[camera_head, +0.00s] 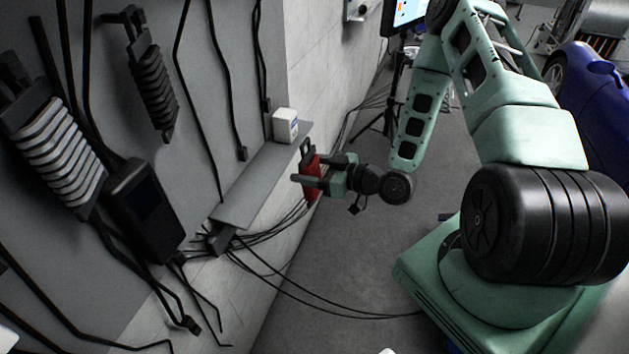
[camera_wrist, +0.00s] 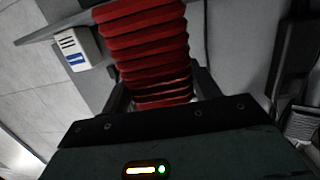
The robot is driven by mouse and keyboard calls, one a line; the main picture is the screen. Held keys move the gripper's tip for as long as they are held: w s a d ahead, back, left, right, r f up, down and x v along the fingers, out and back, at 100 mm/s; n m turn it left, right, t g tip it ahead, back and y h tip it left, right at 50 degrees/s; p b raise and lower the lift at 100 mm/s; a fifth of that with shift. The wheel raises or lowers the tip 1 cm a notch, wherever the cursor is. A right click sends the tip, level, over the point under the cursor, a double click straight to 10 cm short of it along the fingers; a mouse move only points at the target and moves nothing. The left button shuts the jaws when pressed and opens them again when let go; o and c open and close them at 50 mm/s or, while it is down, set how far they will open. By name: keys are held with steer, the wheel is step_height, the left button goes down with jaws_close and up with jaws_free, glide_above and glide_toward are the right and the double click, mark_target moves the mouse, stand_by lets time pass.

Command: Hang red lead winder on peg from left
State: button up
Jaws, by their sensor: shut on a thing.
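The red lead winder (camera_head: 312,178) is held in my gripper (camera_head: 320,178), to the right of the grey shelf in the head view. In the wrist view the winder (camera_wrist: 145,50) is red and ribbed, and runs up from between the two fingers of my gripper (camera_wrist: 160,98). My gripper is shut on it. The winder is clear of the wall panel. Its upper end is cut off in the wrist view. I cannot make out which peg on the panel is free.
A grey shelf (camera_head: 262,172) juts from the wall panel, with a small white box (camera_head: 285,124) on its far end; the box also shows in the wrist view (camera_wrist: 80,48). A white winder (camera_head: 58,150), a black winder (camera_head: 153,88) and black leads hang on the panel. Cables lie on the floor.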

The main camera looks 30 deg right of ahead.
steer(key=w+a+r+n+g+y+p, duration=0.1)
steer(key=a+r+n+g+y+p, duration=0.15)
steer(key=r, duration=1.35)
steer(key=w+a+r+n+g+y+p, duration=0.1)
steer(key=a+r+n+g+p, duration=0.2)
steer(key=r, duration=1.4)
steer(key=shift+m+t, duration=0.65)
steer(key=shift+m, duration=0.1)
steer(key=x, duration=0.3)
steer(key=b+x, duration=0.1)
steer(key=x, duration=0.3)
steer(key=w+d+x, duration=0.1)
steer(key=x, duration=0.2)
steer(key=shift+w+a+r+b, duration=0.1)
steer(key=shift+w+a+b, duration=0.1)
steer(key=shift+b, duration=0.1)
steer(key=o, duration=1.2)
